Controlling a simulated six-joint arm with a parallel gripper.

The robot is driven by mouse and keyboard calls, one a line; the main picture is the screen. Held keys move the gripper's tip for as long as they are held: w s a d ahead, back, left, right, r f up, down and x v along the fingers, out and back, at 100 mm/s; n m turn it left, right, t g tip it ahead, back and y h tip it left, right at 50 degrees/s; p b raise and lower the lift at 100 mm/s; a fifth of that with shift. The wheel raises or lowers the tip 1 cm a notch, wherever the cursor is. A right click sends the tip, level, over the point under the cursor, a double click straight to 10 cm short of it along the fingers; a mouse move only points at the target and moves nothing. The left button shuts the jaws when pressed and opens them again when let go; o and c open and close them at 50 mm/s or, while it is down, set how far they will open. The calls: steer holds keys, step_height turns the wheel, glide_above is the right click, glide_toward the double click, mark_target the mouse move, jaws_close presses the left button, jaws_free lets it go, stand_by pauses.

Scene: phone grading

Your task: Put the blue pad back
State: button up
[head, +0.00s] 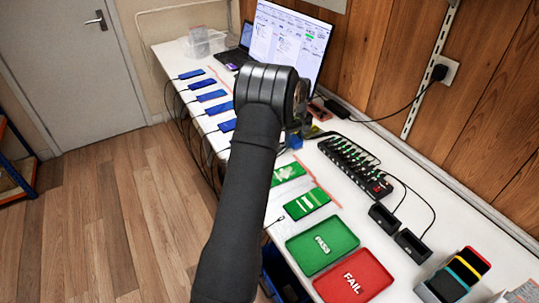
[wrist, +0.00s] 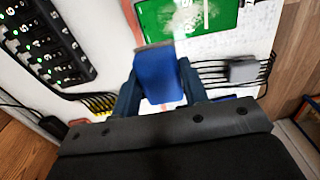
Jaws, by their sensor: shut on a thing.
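The blue pad (wrist: 157,77) is between the two fingers of my gripper (wrist: 160,84) in the wrist view, and the gripper is shut on it. A thin grey-brown edge shows at the pad's far end. In the head view a bit of the blue pad (head: 295,142) shows just past my arm, above the white table; my arm hides most of the gripper there. I cannot tell whether the pad touches anything below. A green-screened phone (wrist: 188,17) with a whitish smear lies beyond the pad in the wrist view; I cannot make out the pad's resting place.
Another green-screened phone (head: 307,204) lies nearer. The green PASS tray (head: 322,245) and red FAIL tray (head: 354,277) are at the front. A black multi-port hub (head: 355,168) with cables runs along the wall side. A laptop and monitor (head: 290,40) stand behind. Blue-screened phones line the left edge.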

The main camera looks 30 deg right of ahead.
steer(key=w+a+f, duration=0.1)
steer(key=w+f, duration=0.1)
steer(key=w, duration=0.1)
steer(key=w+a+f, duration=0.1)
steer(key=w+f, duration=0.1)
steer(key=w, duration=0.2)
steer(key=w+a+f, duration=0.2)
steer(key=w+f, duration=0.1)
steer(key=shift+w+a, duration=0.1)
steer(key=shift+w, duration=0.1)
steer(key=shift+f, duration=1.95)
steer(key=o, duration=0.9)
steer(key=shift+f, duration=0.15)
step_height(320, 180, up, 12)
steer(key=shift+r, duration=0.2)
steer(key=shift+f, duration=0.1)
steer(key=shift+f, duration=4.25)
